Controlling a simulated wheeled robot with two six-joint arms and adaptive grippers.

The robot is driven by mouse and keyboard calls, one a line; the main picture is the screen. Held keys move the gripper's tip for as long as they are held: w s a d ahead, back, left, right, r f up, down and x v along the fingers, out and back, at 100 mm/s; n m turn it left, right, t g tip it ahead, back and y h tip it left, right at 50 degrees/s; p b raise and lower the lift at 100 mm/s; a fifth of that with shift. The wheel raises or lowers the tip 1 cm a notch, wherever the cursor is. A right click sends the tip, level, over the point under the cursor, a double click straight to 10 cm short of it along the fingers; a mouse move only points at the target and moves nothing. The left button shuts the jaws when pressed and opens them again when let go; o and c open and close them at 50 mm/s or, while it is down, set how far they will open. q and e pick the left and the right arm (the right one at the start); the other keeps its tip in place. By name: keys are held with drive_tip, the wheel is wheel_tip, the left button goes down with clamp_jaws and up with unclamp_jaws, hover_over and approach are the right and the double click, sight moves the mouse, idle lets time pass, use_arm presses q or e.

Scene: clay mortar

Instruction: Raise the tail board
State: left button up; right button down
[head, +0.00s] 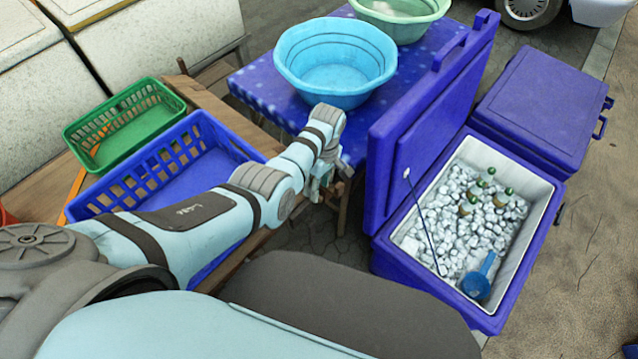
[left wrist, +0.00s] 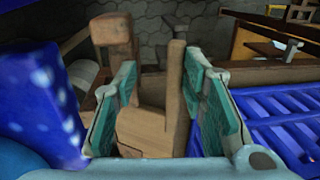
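I see nothing that I can surely tell as the tail board. My left gripper (head: 320,185) is low beside the blue-clothed table, partly hidden by its own arm in the head view. In the left wrist view its two teal fingers (left wrist: 165,108) stand wide apart. Brown wooden parts (left wrist: 145,130) show between and beyond the fingers: an upright post, a flat piece and a narrow upright plank. I cannot tell whether the fingers touch the wood. My right gripper is in neither view.
A blue-clothed table (head: 262,88) bears a light blue basin (head: 335,60) and a green basin (head: 400,15). An open blue cooler (head: 490,320) with ice and bottles stands at right. Blue (head: 165,165) and green crates (head: 120,125) lie on wood at left.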

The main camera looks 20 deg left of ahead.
use_arm(q)
drive_tip(key=shift+r, duration=0.1)
wheel_tip(320, 180, up, 12)
drive_tip(key=w, duration=0.1)
drive_tip(key=shift+w+d, duration=0.2)
drive_tip(key=shift+d, duration=0.1)
idle(0.3)
